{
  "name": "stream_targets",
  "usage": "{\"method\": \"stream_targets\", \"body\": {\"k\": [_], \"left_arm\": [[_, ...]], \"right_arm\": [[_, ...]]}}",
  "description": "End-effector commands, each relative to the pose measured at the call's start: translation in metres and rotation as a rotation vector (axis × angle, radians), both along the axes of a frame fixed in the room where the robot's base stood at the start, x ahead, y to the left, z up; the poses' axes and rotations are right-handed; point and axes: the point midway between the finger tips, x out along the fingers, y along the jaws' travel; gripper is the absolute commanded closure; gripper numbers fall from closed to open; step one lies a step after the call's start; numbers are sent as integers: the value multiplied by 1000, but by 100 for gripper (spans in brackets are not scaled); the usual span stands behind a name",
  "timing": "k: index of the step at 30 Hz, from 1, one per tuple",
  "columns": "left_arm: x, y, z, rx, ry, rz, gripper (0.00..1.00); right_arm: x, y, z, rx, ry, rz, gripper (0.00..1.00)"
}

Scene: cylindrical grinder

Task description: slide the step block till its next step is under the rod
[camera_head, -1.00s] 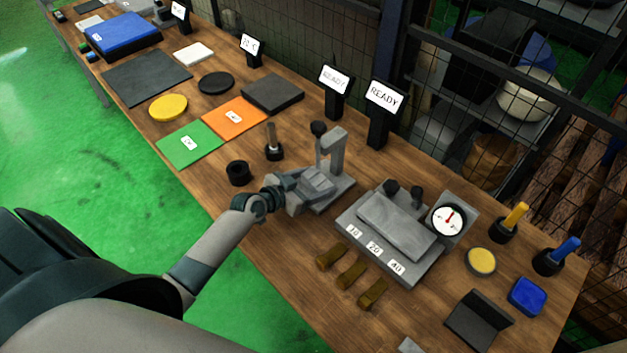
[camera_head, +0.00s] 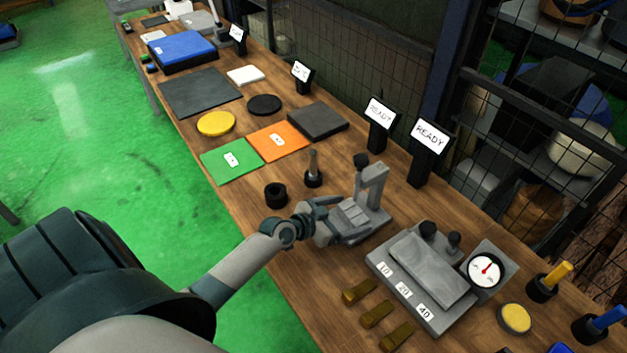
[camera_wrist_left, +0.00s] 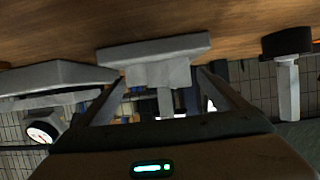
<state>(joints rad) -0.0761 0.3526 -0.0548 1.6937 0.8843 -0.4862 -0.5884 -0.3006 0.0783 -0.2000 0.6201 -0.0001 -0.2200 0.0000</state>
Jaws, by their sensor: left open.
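A grey stand (camera_head: 375,182) with an upright post and an arm with a black knob on top stands mid-table. A grey stepped block (camera_head: 350,214) sits low at its front. My left gripper (camera_head: 332,224) is at the block's near-left side, with its fingers open. In the left wrist view, which looks upside down, the grey block (camera_wrist_left: 160,75) lies between the two spread finger tips (camera_wrist_left: 165,90); I cannot tell if they touch it. The rod's lower end and which step lies under it are too small to make out. My right gripper is in neither view.
A grey fixture (camera_head: 425,270) with a dial (camera_head: 485,270) stands to the right, brass pieces (camera_head: 376,314) in front of it. A black ring (camera_head: 276,195) and a pin in a black holder (camera_head: 313,172) stand to the left. Signs (camera_head: 430,140) stand behind.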

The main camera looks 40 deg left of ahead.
Motion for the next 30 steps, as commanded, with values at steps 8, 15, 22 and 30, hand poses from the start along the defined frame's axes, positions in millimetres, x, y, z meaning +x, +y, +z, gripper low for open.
{"method": "stream_targets", "body": {"k": [8, 15, 22, 30], "left_arm": [[-39, 14, 14, 3, 1, -2, 8], [-79, 29, 31, 3, 1, -2, 8], [-113, 41, 47, 3, 2, -3, 8], [-135, 49, 58, -1, 1, -1, 8]], "right_arm": [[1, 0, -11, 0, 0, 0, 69], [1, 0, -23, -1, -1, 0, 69], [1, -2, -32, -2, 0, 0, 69], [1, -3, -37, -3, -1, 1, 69]]}}
